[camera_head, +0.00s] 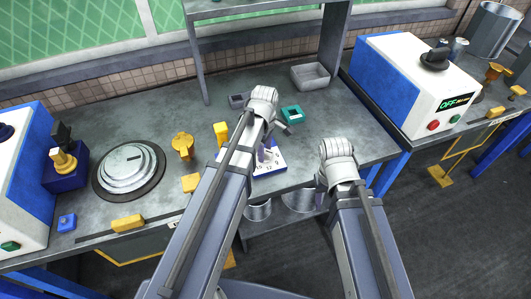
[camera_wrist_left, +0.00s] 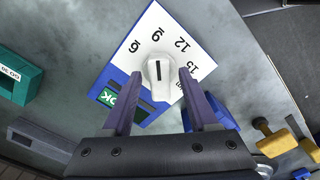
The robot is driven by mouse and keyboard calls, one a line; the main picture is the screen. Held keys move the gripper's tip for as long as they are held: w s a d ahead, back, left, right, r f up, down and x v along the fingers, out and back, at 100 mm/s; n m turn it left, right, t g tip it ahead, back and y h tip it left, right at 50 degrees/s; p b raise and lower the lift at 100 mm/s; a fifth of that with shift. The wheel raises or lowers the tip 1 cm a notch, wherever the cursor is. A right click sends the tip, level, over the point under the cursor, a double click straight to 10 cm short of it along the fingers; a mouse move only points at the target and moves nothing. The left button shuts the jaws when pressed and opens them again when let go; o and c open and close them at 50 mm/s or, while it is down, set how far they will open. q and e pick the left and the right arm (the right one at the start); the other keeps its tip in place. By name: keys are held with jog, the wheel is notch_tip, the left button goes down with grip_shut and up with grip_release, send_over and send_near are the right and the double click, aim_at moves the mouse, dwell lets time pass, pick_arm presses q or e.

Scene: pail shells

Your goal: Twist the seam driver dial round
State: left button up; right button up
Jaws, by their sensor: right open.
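A white dial knob (camera_wrist_left: 158,78) with a dark pointer line sits on a blue-sided panel (camera_wrist_left: 133,50) with a white face, black numbers and a green OK display. In the wrist view my left gripper (camera_wrist_left: 160,74) is open, with one purple finger on each side of the knob; I cannot tell whether they touch it. In the head view the panel (camera_head: 275,166) is partly hidden by my left arm, with my left gripper (camera_head: 263,157) over it. My right gripper (camera_head: 322,186) hangs at the bench's front edge, right of the panel, its fingers mostly hidden.
A teal box (camera_head: 292,114) and a grey tray (camera_head: 310,76) stand behind on the bench. Yellow fittings (camera_head: 182,146) and a round stepped plate (camera_head: 128,167) lie to the left. A blue-white machine (camera_head: 415,80) with an OFF display stands right. Metal pails (camera_head: 300,200) sit under the bench.

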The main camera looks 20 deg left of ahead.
pick_arm(q)
jog(key=shift+o, duration=1.4)
notch_tip(320, 180, up, 7)
jog(key=p, duration=0.7)
jog(key=shift+r, duration=0.1)
jog(key=s+d+m, duration=0.5)
jog(key=s+m, duration=0.2)
jog(key=m, duration=0.3)
jog(key=s+d+m+y, duration=0.1)
jog(key=s+d+m, duration=0.4)
jog(key=s+m, duration=0.2)
jog(key=m, duration=0.2)
jog(key=shift+s+d+m, duration=0.15)
jog(key=shift+d+m, duration=0.1)
jog(key=shift+m, duration=0.15)
